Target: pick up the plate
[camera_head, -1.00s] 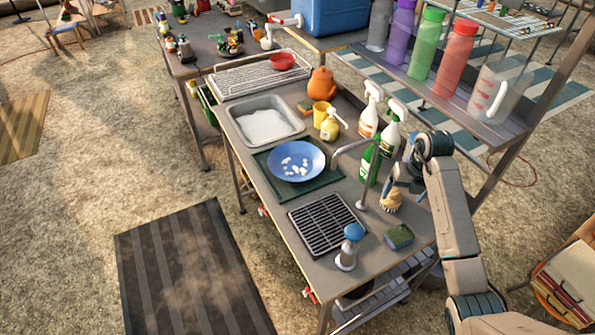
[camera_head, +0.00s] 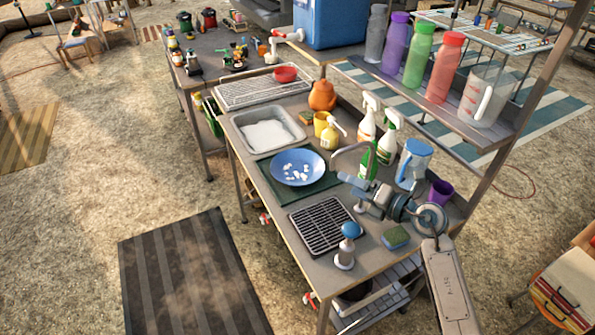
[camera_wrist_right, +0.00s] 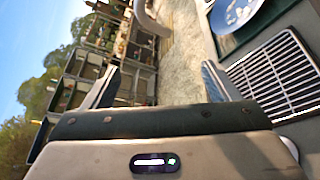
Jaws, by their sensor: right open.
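The blue plate (camera_head: 284,170) lies on a dark green mat (camera_head: 262,184) on the grey work table, with several white bits on it. Part of the plate shows at the top right of the right wrist view (camera_wrist_right: 234,18). My right gripper (camera_head: 347,187) is over the table, to the right of the plate and apart from it, past the tap. In the right wrist view its two fingers (camera_wrist_right: 160,75) are spread with nothing between them. My left gripper is not in the head view.
A black drying rack (camera_head: 320,224), a blue-topped dispenser (camera_head: 346,248) and a sponge (camera_head: 395,237) are on the near side. A sink (camera_head: 268,134) is behind the plate. Spray bottles (camera_head: 387,140), a jug (camera_head: 413,164) and a purple cup (camera_head: 440,192) stand to the right.

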